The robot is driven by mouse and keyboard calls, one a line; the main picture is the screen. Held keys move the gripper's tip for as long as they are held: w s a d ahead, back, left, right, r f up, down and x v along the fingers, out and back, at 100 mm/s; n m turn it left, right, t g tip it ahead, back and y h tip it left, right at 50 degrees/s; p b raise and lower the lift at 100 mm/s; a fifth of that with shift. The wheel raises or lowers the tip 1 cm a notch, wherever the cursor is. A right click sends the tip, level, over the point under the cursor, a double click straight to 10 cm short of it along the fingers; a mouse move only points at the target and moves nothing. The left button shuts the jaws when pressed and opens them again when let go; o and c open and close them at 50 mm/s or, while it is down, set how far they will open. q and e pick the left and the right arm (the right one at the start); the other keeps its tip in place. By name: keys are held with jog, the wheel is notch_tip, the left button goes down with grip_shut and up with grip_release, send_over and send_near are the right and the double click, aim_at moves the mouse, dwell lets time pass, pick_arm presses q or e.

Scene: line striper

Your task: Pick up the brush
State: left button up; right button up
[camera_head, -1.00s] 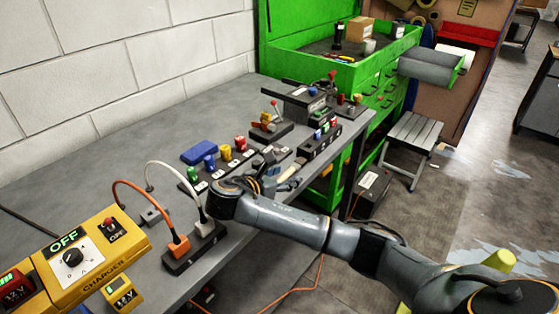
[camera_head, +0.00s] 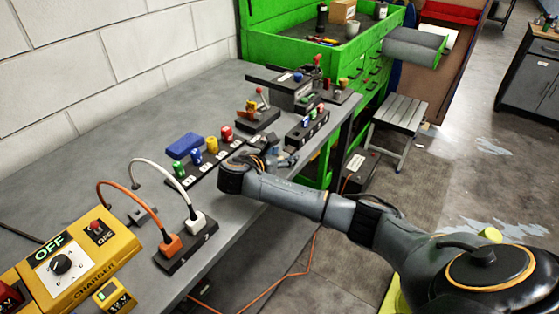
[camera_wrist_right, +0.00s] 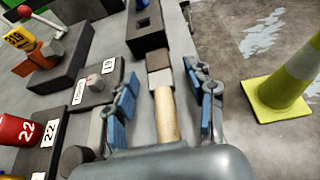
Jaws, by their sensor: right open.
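My right gripper (camera_wrist_right: 168,96) is open, with one blue-padded finger on each side of the handle and gaps between. In the head view my right gripper (camera_head: 279,158) is at the table's front edge, and the brush cannot be made out there. The near end of the handle is hidden by the gripper body. My left gripper is not in view.
Switch blocks with coloured knobs (camera_head: 206,155) and a blue block (camera_head: 185,146) stand behind the gripper. A yellow charger (camera_head: 85,262) and a socket block with cables (camera_head: 186,247) are at left. A green cabinet (camera_head: 290,50) stands at the back. A cone (camera_wrist_right: 285,85) is on the floor.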

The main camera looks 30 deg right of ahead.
grip_shut()
